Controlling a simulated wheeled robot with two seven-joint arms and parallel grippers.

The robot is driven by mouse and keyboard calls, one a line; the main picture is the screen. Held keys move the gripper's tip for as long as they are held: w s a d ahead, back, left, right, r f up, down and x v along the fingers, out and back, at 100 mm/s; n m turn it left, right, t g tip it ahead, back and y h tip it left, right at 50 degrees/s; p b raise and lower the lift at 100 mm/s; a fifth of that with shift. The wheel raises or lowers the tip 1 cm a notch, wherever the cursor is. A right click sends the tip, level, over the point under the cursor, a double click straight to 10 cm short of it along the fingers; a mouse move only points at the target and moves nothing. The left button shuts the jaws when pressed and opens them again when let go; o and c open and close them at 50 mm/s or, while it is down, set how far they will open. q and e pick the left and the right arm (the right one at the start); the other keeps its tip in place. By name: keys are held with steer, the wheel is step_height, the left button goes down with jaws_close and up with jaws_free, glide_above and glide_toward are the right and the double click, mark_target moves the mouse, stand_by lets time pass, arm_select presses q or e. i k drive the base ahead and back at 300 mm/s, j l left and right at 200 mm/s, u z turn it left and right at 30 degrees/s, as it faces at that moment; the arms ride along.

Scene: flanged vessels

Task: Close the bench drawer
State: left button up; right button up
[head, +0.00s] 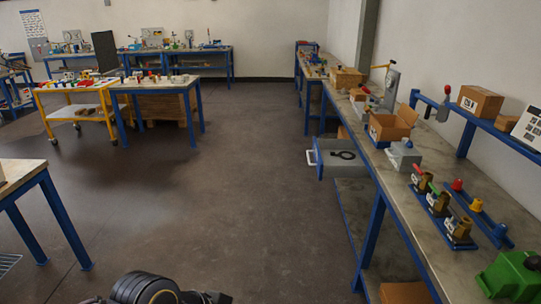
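The bench drawer (335,171) is a grey box under the long right-hand bench (377,170). It stands pulled out to the left, into the aisle. A pale handle (311,157) is on its left end. A dark ring-shaped thing (344,154) shows on the drawer; I cannot tell exactly what it is. A black rounded part of my own arm shows at the bottom edge, left of centre, far from the drawer. No gripper fingers can be made out.
The floor (240,150) in the middle is clear up to the drawer. A table corner (35,175) juts in at the left. A yellow cart (75,108) and blue-legged tables stand further back. An open cardboard box (392,123) and valve fittings (440,212) stand on the right bench.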

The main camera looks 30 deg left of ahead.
mark_target(327, 166)
steer(key=i+j+u, duration=0.2)
steer(key=i+j, duration=0.15)
steer(key=j, duration=0.15)
steer(key=i+j+u, duration=0.2)
steer(key=i+j, duration=0.15)
steer(key=i+j+z, duration=0.15)
steer(key=i, duration=0.45)
steer(key=i+j+z, duration=0.15)
steer(key=i, duration=0.4)
steer(key=i+j+z, duration=0.2)
steer(key=i+j, duration=0.25)
steer(key=i, duration=0.15)
steer(key=i+j+z, duration=0.15)
steer(key=i+j, duration=0.25)
steer(key=i, duration=0.1)
